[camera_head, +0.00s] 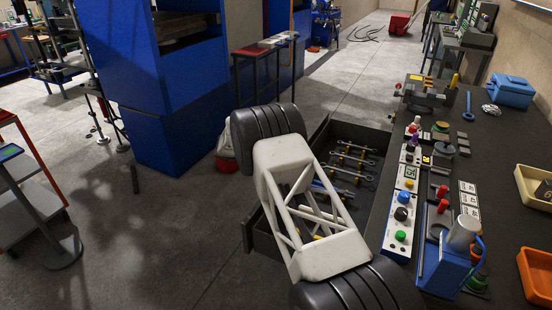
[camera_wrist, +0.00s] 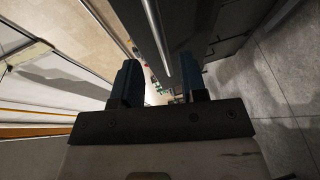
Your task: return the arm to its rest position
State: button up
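My arm (camera_head: 305,205) reaches across the head view from the bottom edge, over an open dark drawer (camera_head: 325,133). Its white lattice link and black ribbed joints cover part of the drawer. The gripper itself does not show in the head view. In the wrist view, my gripper (camera_wrist: 162,68) has its two dark blue fingers spread apart, with a gap between them. No object is seen held there. A thin bright metal strip runs down toward the gap, apparently beyond the fingers.
Several wrenches (camera_head: 352,160) lie in the drawer. The workbench (camera_head: 510,140) at right carries a control box (camera_head: 402,215), a blue toolbox (camera_head: 511,91) and bins. A blue press frame (camera_head: 165,80) stands behind the arm, with a red-topped stand (camera_head: 253,51) nearby. Grey floor (camera_head: 120,240) lies open at left.

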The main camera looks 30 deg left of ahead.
jog(key=shift+s+a, duration=0.2)
jog(key=shift+a, duration=0.25)
jog(key=shift+r, duration=0.1)
